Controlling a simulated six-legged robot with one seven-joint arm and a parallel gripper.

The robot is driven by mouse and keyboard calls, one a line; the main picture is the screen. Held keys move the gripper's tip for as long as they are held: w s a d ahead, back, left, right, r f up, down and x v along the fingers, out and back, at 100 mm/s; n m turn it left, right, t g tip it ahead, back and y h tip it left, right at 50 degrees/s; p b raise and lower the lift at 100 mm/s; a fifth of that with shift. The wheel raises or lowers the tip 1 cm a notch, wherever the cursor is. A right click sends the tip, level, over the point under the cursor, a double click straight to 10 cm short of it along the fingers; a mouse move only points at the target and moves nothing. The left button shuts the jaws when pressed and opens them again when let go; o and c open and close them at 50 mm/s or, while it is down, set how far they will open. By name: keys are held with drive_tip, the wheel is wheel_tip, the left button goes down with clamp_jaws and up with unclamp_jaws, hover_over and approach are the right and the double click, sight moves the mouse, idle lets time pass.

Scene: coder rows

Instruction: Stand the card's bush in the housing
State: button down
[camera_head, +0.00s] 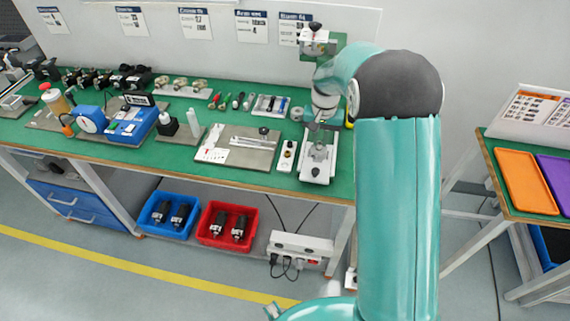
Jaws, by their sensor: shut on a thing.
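My gripper (317,128) points down over the right part of the green bench. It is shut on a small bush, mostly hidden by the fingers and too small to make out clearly. Just below it in the picture stands a grey metal housing (318,152) on a white base plate (316,174). I cannot tell whether the bush touches the housing. A white card with red marks (213,154) lies at the left of a grey-brown board (252,158). A narrow white plate with dark round parts (287,156) lies just left of the housing.
A short grey cylinder (297,115) stands behind, left of my gripper. A press-like stand (316,42) rises at the back. Blue (170,214) and red bins (227,224) sit below.

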sight(320, 143)
drive_tip(key=shift+f, duration=0.3)
idle(0.4)
drive_tip(key=c, duration=1.3)
unclamp_jaws()
wheel_tip(320, 143, up, 14)
drive_tip(key=shift+f, duration=0.1)
